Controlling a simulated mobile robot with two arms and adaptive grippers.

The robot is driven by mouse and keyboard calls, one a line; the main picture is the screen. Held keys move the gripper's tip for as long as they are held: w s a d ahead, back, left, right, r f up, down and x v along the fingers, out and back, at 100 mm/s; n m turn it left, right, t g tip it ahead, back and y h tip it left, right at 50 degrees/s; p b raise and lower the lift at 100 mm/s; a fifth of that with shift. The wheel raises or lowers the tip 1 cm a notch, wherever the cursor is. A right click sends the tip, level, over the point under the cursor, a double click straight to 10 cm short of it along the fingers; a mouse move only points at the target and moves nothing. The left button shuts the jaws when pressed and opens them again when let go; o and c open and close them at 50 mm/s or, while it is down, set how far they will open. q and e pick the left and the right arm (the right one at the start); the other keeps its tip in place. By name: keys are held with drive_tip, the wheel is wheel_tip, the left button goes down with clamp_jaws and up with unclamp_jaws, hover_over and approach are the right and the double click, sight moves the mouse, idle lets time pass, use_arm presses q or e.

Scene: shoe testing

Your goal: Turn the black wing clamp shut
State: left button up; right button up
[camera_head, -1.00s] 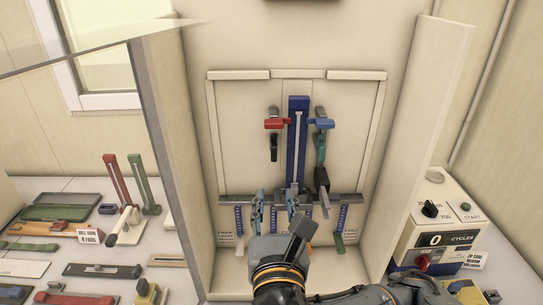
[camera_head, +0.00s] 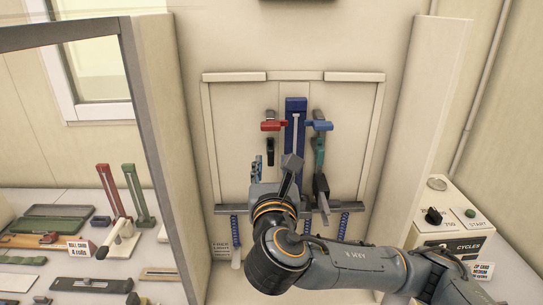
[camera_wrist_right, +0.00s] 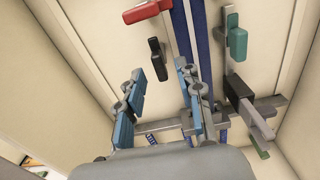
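The black clamp piece (camera_head: 270,152) hangs upright on the panel under a red block (camera_head: 273,126). It also shows in the right wrist view (camera_wrist_right: 156,60), above the gap between my fingertips. My right gripper (camera_head: 273,178) is just below it, pointing up at the panel. In the wrist view its blue-padded fingers (camera_wrist_right: 160,105) stand wide apart with nothing between them. The black piece is apart from both fingers. Part of the right finger is hidden behind my wrist in the head view. My left gripper is not in view.
A blue upright rail (camera_head: 296,108) stands right of the black piece. Further right are a blue block (camera_head: 319,126), a teal clamp (camera_head: 319,151) and a grey lever (camera_head: 321,192). A metal crossbar (camera_wrist_right: 268,106) runs below. Side walls close in the bay.

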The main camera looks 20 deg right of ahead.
sight(271, 152)
drive_tip(key=shift+x, duration=1.2)
drive_tip(key=shift+a, duration=0.1)
clamp_jaws()
